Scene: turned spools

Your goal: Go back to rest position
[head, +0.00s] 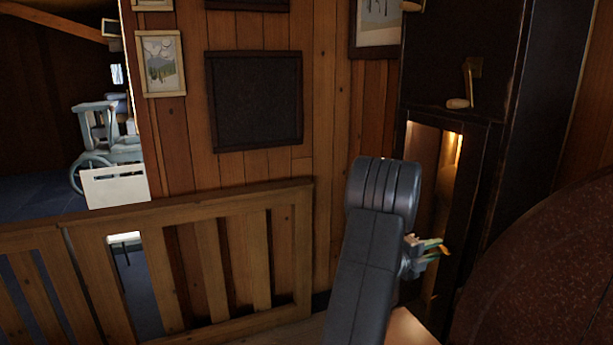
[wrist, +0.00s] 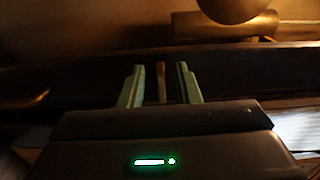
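My gripper (wrist: 160,84) shows in the wrist view as two pale green fingers, set apart with a gap between them. A thin brown upright strip (wrist: 161,82) shows in the gap, touching neither finger; I cannot tell whether it is near or behind them. In the head view, my gripper (head: 436,246) is small and partly hidden behind my dark arm link, in front of the lit alcove. No spool can be made out clearly in either view.
A lit alcove (head: 453,180) in a dark cabinet stands behind my gripper. A large dark red rounded surface (head: 555,265) is close at the right. A wooden railing (head: 200,210) crosses the left. In the wrist view, a rounded brownish object (wrist: 236,10) is at the top.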

